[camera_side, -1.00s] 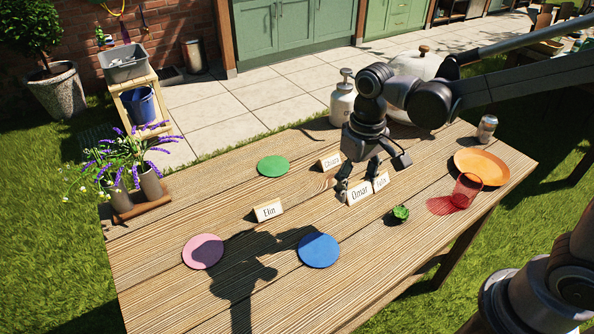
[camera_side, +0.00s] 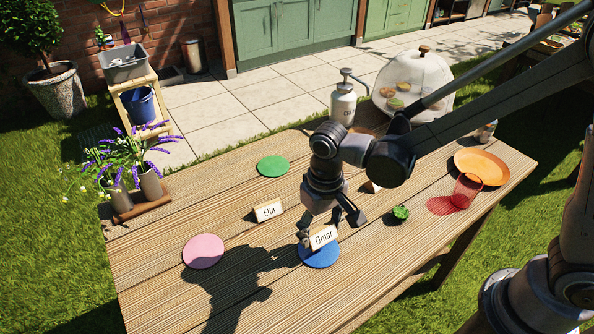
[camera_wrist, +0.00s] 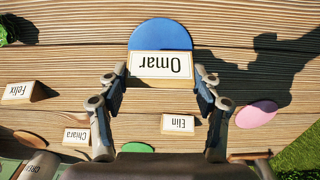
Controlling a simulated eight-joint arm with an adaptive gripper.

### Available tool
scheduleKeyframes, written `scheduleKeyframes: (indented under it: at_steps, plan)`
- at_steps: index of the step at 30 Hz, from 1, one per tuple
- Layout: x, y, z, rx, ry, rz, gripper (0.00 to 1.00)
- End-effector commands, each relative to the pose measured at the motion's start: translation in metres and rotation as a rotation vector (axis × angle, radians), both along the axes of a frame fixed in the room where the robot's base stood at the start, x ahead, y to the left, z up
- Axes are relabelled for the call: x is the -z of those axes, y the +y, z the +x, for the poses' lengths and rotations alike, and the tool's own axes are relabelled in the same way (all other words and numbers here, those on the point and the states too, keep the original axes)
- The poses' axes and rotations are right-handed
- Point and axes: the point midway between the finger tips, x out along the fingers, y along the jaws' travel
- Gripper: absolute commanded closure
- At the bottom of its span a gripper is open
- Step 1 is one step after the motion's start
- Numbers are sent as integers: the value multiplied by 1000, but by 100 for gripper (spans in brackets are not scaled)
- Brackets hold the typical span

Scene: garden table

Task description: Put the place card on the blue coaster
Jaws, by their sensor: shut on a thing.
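The place card reading "Omar" (camera_side: 322,237) is white with a wooden-coloured edge. My gripper (camera_side: 319,240) is shut on it, with one finger at each side. In the wrist view the card (camera_wrist: 160,66) sits between the fingertips and covers the near part of the blue coaster (camera_wrist: 160,33). In the side view the blue coaster (camera_side: 319,258) lies flat on the table directly below the card. I cannot tell whether the card touches it. Other cards stand on the table: "Elin" (camera_side: 268,211), "Felix" (camera_wrist: 18,92) and "Chiara" (camera_wrist: 76,136).
A pink coaster (camera_side: 203,251) and a green coaster (camera_side: 273,166) lie clear of the gripper. A small green plant (camera_side: 400,212), red glass (camera_side: 466,192) and orange plate (camera_side: 481,166) are to the right. Potted lavender (camera_side: 149,185) stands at the left.

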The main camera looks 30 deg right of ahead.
Motion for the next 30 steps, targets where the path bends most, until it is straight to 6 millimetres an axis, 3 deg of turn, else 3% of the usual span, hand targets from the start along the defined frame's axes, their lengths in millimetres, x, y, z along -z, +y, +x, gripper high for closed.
scheduleKeyframes:
  at_steps: [10, 24, 25, 27, 30]
  plan:
    - [36, 0, 0, 0, 0, 0, 61]
    - [43, 0, 0, 0, 0, 0, 61]
    - [43, 0, 0, 0, 0, 0, 32]
    - [43, 0, 0, 0, 0, 0, 12]
    - [43, 0, 0, 0, 0, 0, 12]
